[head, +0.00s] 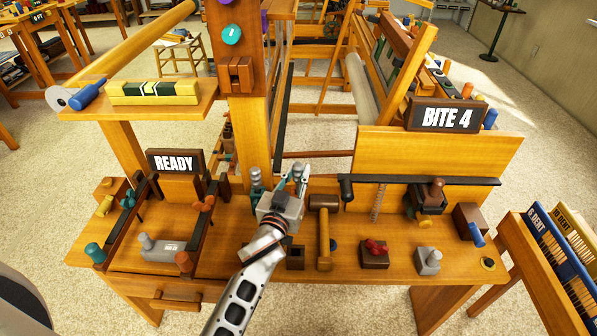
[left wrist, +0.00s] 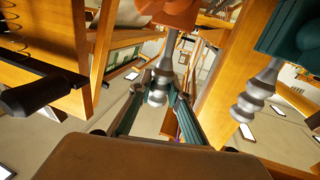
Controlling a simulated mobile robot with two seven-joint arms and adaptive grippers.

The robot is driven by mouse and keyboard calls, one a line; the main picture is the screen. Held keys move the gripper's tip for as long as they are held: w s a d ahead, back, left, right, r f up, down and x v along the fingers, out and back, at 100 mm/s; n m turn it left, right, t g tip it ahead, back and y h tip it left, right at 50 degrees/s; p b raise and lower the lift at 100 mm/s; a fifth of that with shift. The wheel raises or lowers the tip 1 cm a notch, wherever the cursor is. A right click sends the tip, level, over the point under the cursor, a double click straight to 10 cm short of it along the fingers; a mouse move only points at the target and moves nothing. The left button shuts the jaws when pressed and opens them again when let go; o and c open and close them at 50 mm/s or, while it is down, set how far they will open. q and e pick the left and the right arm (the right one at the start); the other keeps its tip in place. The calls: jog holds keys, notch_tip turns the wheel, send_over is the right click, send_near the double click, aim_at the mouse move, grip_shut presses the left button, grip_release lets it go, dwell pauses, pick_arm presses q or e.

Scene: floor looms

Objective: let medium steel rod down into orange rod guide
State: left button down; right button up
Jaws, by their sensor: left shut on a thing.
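The medium steel rod (left wrist: 158,88) has a ribbed, bulbed grip and shows in the left wrist view, which looks upside down. My left gripper (head: 299,172) is shut on this grip, with a finger on each side. The orange rod guide (left wrist: 172,12) lies at the rod's far end, in line with it. The rod's thin shank meets the guide; how deep it sits I cannot tell. In the head view my gripper hides the guide. My right gripper is not in view.
Beside it, a teal guide (left wrist: 292,28) holds another steel rod (left wrist: 255,90), close to my left gripper; this rod also shows in the head view (head: 256,178). A mallet (head: 324,240) lies right of my wrist. A black handle (head: 346,188) juts out nearby.

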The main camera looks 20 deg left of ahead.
pick_arm(q)
jog(key=shift+f, duration=0.15)
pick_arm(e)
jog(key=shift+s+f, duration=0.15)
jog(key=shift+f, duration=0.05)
pick_arm(q)
jog(key=c, duration=1.8)
grip_release()
jog(key=shift+s, duration=0.25)
jog(key=s, duration=0.7)
jog(key=shift+s, duration=0.3)
